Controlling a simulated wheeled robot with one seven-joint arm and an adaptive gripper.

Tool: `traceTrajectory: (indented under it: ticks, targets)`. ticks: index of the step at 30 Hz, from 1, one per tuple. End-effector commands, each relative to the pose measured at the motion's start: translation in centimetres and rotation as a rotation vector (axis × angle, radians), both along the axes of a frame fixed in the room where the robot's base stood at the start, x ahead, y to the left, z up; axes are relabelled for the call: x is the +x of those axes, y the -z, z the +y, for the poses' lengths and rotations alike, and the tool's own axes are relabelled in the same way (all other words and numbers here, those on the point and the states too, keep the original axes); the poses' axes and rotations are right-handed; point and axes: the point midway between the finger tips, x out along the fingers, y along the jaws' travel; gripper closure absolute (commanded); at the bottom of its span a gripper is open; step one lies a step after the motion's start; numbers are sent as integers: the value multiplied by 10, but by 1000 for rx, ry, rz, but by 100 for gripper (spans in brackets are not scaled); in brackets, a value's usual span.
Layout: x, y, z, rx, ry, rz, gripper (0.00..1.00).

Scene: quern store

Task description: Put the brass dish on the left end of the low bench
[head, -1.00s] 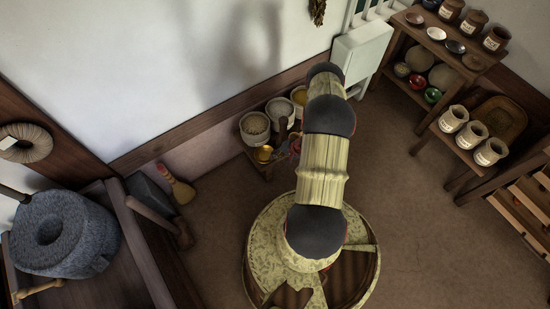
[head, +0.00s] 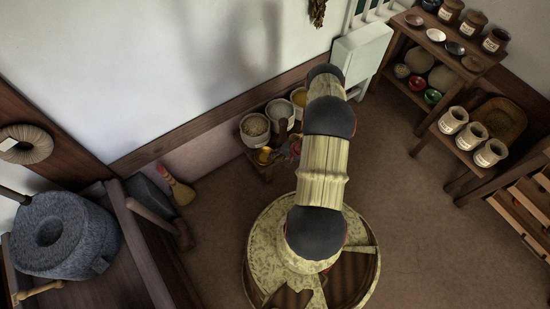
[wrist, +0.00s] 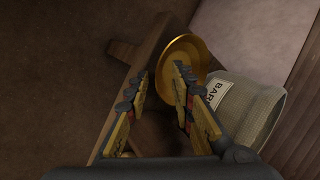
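The brass dish (head: 264,156) shows at the left end of the low bench (head: 267,172), in front of a pot, in the head view. In the wrist view the dish (wrist: 186,58) is a round gold shape over the end of the wooden bench top (wrist: 158,42), beside a labelled sack-like pot. My gripper (wrist: 162,76) is open, its two fingers well apart. The right fingertip overlaps the dish's near rim in the picture; I cannot tell if it touches. Nothing shows held between the fingers. My arm hides the right part of the bench in the head view.
The labelled pot (wrist: 245,108) is right of my gripper. A hand brush (head: 178,187) leans left of the bench. Shelves with jars (head: 436,60) stand at the right. Floor between is clear.

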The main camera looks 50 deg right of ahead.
Motion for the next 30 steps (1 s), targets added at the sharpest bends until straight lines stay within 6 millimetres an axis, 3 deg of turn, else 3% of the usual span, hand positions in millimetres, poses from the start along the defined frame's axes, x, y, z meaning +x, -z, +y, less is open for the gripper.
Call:
traceTrajectory:
  ticks: [12,18,26,30]
  targets:
    - [-42,-69,-20,-1,3,0,76]
    - [-57,-90,-26,-1,2,0,76]
    - [-62,-98,-29,0,1,0,76]
    - [-47,-118,-32,-12,-31,-11,76]
